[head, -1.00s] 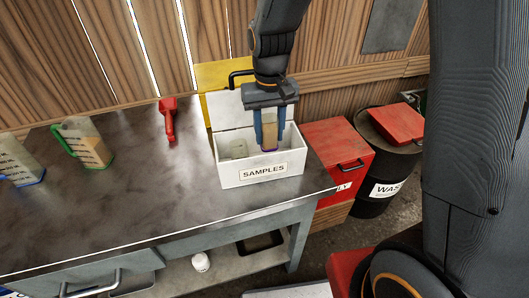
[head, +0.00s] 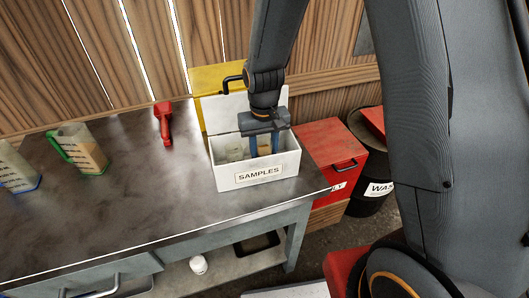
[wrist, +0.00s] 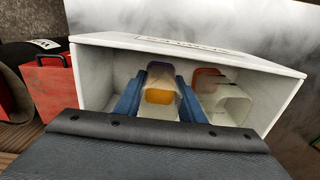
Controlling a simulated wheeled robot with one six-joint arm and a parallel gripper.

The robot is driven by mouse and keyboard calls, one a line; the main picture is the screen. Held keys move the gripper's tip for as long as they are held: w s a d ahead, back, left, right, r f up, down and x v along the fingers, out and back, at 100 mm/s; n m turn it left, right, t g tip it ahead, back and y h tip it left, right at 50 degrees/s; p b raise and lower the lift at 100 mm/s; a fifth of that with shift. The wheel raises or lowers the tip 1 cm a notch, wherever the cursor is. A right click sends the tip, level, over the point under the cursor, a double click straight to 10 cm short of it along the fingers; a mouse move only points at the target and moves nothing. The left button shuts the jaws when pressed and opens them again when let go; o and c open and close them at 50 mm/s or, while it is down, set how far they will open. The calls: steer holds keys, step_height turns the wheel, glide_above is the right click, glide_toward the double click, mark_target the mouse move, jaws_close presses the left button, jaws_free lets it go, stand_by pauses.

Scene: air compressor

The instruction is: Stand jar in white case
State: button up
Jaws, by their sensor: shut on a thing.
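The white case (head: 224,179) labelled SAMPLES stands open on the bench, its lid raised at the back. My gripper (head: 264,146) reaches down inside the case, its blue fingers partly hidden by the front wall. In the wrist view my gripper (wrist: 160,100) is shut on a clear jar (wrist: 161,80) with amber contents and a purplish edge, between the two fingers. Whether the jar touches the case floor cannot be told. A second clear container (wrist: 228,103) is in the case beside it; in the head view it shows left of my gripper (head: 234,154).
A yellow case (head: 208,79) stands behind the white one. Measuring jugs (head: 82,150) and a red tool (head: 163,122) are on the bench to the left. A red box (head: 330,146) and a dark drum (head: 368,190) are to the right. The bench front is clear.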

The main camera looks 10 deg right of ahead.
steer(key=o, duration=1.1)
step_height(320, 180, up, 12)
steer(key=b, duration=0.2)
steer(key=s+d+f+m, duration=0.1)
steer(key=s+d+f, duration=0.2)
steer(key=s+d, duration=0.8)
steer(key=shift+s+d+f+t, duration=0.15)
steer(key=shift+s+d+t, duration=0.15)
steer(key=shift+s+t, duration=0.15)
